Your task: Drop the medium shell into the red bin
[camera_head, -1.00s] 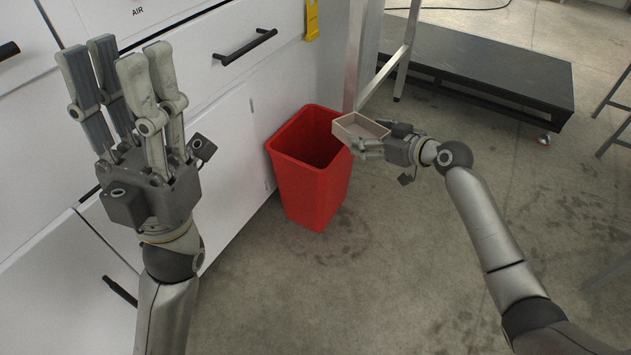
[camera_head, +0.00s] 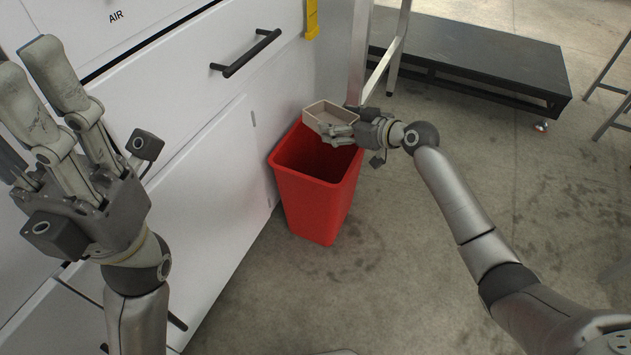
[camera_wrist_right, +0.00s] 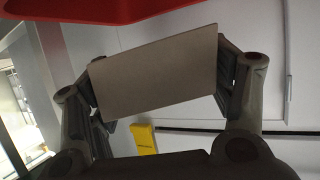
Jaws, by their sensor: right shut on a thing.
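The medium shell (camera_head: 325,110) is a shallow, open, beige box. In the right wrist view the shell (camera_wrist_right: 155,70) shows as a flat panel between the two fingers of the right gripper (camera_wrist_right: 160,85). The red bin (camera_head: 315,205) stands upright on the floor; its inside looks dark, and its rim also shows in the right wrist view (camera_wrist_right: 90,12). My left gripper (camera_head: 50,110) is raised at the left, fingers spread apart, with nothing between them.
White cabinets (camera_head: 200,170) with dark handles stand close behind and left of the bin. A low black platform (camera_head: 470,60) and a metal leg (camera_head: 398,45) are at the back right. The concrete floor (camera_head: 400,270) in front is clear.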

